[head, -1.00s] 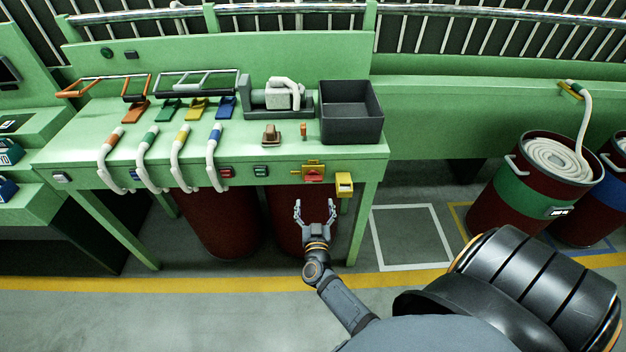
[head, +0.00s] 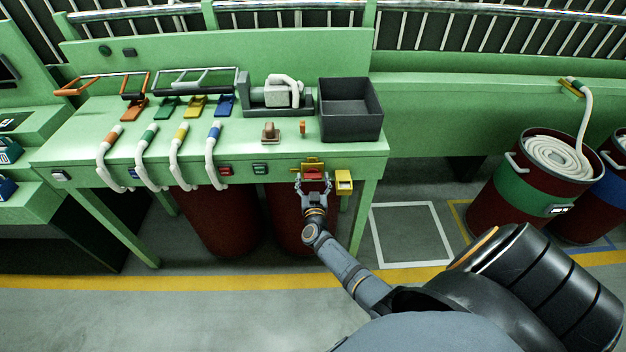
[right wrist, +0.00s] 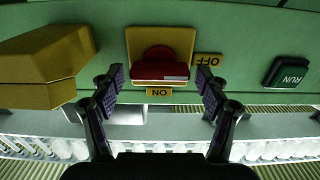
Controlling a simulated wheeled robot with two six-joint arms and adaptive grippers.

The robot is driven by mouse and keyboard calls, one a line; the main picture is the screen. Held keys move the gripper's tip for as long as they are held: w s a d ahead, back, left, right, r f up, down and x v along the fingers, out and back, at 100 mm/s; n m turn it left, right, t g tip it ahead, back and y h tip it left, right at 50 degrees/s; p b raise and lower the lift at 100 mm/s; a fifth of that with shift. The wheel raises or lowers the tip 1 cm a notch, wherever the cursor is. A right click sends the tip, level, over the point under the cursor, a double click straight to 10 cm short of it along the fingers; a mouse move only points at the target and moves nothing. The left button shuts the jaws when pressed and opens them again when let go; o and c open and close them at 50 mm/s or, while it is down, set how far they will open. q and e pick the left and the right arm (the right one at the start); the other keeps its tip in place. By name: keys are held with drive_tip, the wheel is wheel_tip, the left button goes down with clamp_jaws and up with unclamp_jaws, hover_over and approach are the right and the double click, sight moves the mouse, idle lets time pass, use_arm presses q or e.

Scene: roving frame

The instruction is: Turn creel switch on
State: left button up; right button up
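The creel switch is a red knob (right wrist: 158,66) on a yellow plate (right wrist: 178,38), on the green bench's front face. In the head view the red knob (head: 312,173) sits below the bench's right part. The right wrist view is upside down; an ON label (right wrist: 160,92) and an OFF label (right wrist: 208,59) adjoin the plate. I cannot tell for sure which label the knob points to. My right gripper (head: 313,181) is open, its fingers on either side of the knob. In the right wrist view the fingertips (right wrist: 160,80) show gaps to it. My left gripper is out of view.
A yellow box (head: 344,182) protrudes close to the right of the switch. A green RUN button (right wrist: 289,72) is on the other side. A dark bin (head: 350,112) stands on the bench (head: 230,150) above. Dark red drums (head: 215,225) stand underneath.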

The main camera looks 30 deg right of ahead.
drive_tip(key=c, duration=0.9)
drive_tip(key=shift+o, duration=0.2)
drive_tip(key=shift+m, duration=0.4)
drive_tip(key=m, duration=0.4)
drive_tip(key=shift+s+d+f, duration=0.1)
drive_tip(key=m, duration=0.4)
drive_tip(key=shift+f+b, duration=0.1)
drive_tip(key=shift+b, duration=0.3)
drive_tip(key=m+b, duration=0.1)
drive_tip(key=m, duration=0.3)
drive_tip(key=m+b, duration=0.1)
drive_tip(key=m, duration=0.4)
drive_tip(key=shift+s+d+f, duration=0.1)
drive_tip(key=shift+f, duration=0.05)
drive_tip(key=shift+m+b, duration=0.3)
